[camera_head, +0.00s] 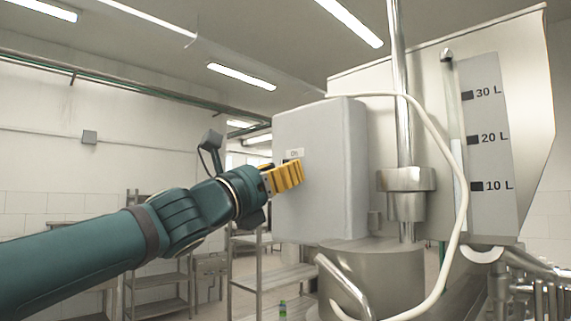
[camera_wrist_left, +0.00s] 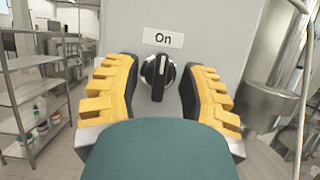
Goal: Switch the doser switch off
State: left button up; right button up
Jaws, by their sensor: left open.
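The doser switch (camera_wrist_left: 157,77) is a round black knob with a silver rim on the grey control box (camera_head: 335,180). Its handle points roughly upright, below a white label (camera_wrist_left: 162,39) reading "On". My left gripper (camera_head: 290,177) is at the box's left face in the head view and hides most of the knob there. In the left wrist view its yellow fingers (camera_wrist_left: 158,92) are open, one on each side of the knob, with gaps between them and it. My right gripper is in neither view.
A steel tank (camera_head: 520,110) with a litre scale (camera_head: 488,140) stands right of the box. A pale hose (camera_head: 440,130) curves past a steel pipe (camera_head: 400,90). Metal shelves (camera_wrist_left: 30,100) stand at the left, apart from the gripper.

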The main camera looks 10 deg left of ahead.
pick_arm(q)
jog(key=shift+x, duration=0.75)
jog(key=shift+c, duration=0.4)
grip_shut()
jog(key=shift+a, duration=0.1)
